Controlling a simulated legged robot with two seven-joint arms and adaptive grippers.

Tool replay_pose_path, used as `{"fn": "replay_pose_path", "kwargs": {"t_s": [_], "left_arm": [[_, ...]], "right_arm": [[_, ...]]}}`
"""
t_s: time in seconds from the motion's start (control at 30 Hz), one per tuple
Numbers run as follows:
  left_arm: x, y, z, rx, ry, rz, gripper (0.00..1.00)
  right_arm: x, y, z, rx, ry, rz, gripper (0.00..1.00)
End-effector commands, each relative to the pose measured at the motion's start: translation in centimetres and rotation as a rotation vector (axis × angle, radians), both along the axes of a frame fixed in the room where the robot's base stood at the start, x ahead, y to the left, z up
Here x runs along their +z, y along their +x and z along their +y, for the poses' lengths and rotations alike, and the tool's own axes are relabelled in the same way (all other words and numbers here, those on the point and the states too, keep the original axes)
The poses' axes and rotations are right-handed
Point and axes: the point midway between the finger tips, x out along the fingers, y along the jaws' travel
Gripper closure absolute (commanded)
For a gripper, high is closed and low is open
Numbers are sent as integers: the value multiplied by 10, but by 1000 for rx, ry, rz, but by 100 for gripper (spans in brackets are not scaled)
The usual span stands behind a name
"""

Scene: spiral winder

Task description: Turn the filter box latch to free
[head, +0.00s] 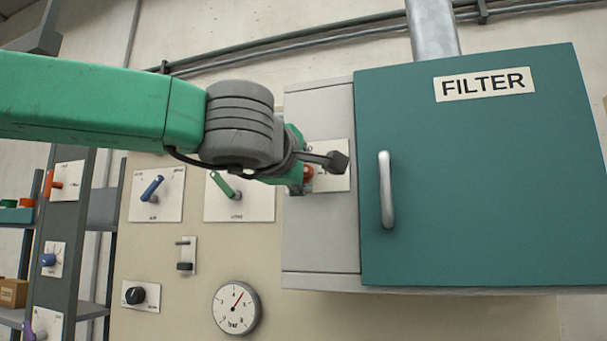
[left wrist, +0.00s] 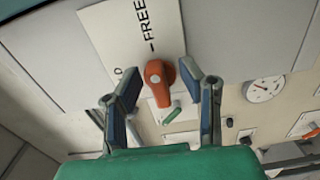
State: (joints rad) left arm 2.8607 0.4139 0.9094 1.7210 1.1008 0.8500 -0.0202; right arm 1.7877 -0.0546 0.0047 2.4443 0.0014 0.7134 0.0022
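The filter box latch is a small orange-red handle on a pale plate. In the left wrist view the latch (left wrist: 157,82) lies ahead of and between the fingertips of my left gripper (left wrist: 161,78). Its fingers are apart, with a visible gap on each side of the latch. The word FREE is on the plate (left wrist: 120,32) above the latch, and the handle points downward in that picture. In the head view my left gripper (head: 300,178) is at the plate (head: 332,181), covering most of the latch (head: 308,173). My right gripper is not in view.
The teal filter box door (head: 480,180) with a silver handle (head: 386,190) is right of my gripper. Blue (head: 152,188) and green (head: 224,185) levers and a gauge (head: 237,307) are on the panel to the left and below. A shelf stands at far left.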

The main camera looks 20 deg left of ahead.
Motion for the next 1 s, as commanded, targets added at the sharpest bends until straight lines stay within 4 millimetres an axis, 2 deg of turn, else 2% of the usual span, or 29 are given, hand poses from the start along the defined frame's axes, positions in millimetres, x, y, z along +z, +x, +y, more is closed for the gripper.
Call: {"fn": "replay_pose_path", "kwargs": {"t_s": [0.17,0.4,0.6,0.8,1.0], "left_arm": [[2,-21,1,0,0,-4,66],[1,-74,3,-3,-3,-2,66],[-1,-105,4,-3,-1,1,66],[-1,-119,5,-1,0,2,66],[-1,-121,4,-1,0,0,66]], "right_arm": [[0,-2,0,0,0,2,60],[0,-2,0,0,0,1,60],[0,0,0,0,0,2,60],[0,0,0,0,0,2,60],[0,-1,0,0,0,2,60]]}}
